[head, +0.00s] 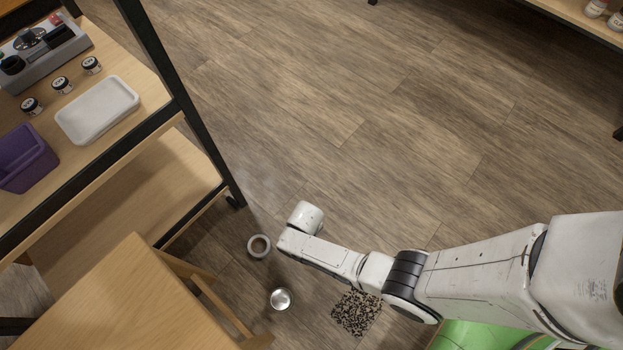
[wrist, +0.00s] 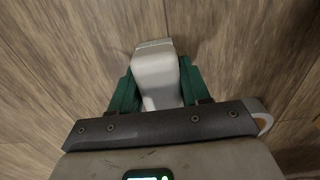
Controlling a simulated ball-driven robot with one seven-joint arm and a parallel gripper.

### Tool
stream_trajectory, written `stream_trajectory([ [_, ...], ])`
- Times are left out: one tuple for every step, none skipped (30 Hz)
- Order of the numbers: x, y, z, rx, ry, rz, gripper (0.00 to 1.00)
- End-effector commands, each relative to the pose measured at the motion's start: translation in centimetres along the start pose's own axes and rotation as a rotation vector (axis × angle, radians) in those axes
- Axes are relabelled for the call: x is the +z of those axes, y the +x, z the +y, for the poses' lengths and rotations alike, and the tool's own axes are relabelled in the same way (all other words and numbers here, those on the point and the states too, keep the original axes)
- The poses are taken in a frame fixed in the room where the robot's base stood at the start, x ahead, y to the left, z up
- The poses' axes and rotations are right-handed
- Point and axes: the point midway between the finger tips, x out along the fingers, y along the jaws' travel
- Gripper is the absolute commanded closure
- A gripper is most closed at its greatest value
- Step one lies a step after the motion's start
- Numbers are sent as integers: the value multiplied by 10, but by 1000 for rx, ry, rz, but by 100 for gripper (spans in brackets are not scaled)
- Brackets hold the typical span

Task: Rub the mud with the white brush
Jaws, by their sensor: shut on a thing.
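A dark speckled patch (head: 355,312), which looks like the mud, lies on the wood floor, partly covered by my arm in the head view. In the wrist view my gripper (wrist: 155,82) is shut on a pale, smooth white thing, seemingly the white brush (wrist: 155,72), held between its two green fingers. The brush's bristles do not show. In the head view my arm reaches left past the patch, and the fingers and brush are hidden there. The mud is not seen in the wrist view.
A tape ring (head: 258,246) and a metal can (head: 280,299) are on the floor near my wrist. A wooden stool (head: 130,300) and shelf unit (head: 150,190) stand left, with a white tray (head: 97,110) and purple bin (head: 24,158) on top. Floor above is clear.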

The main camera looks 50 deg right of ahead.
Motion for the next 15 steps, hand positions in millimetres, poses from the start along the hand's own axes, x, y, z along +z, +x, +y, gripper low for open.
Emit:
stream_trajectory([
  [0,0,-4,0,-2,0,100],
  [0,1,-6,0,-2,0,100],
  [0,1,-8,0,-2,0,100],
  [0,1,-9,0,-1,0,100],
  [0,1,-10,0,-1,0,100],
  [0,1,-11,0,0,0,100],
  [0,1,-11,0,1,0,100],
  [0,1,-11,0,1,0,100],
  [-1,1,-11,-1,1,0,100],
  [-2,1,-11,-1,1,0,100],
  [-4,1,-11,-1,1,0,100],
  [-6,1,-11,-1,1,0,100],
  [-8,1,-11,-1,1,0,100],
  [-10,1,-11,-1,1,1,100],
  [-12,1,-11,-1,1,1,100],
])
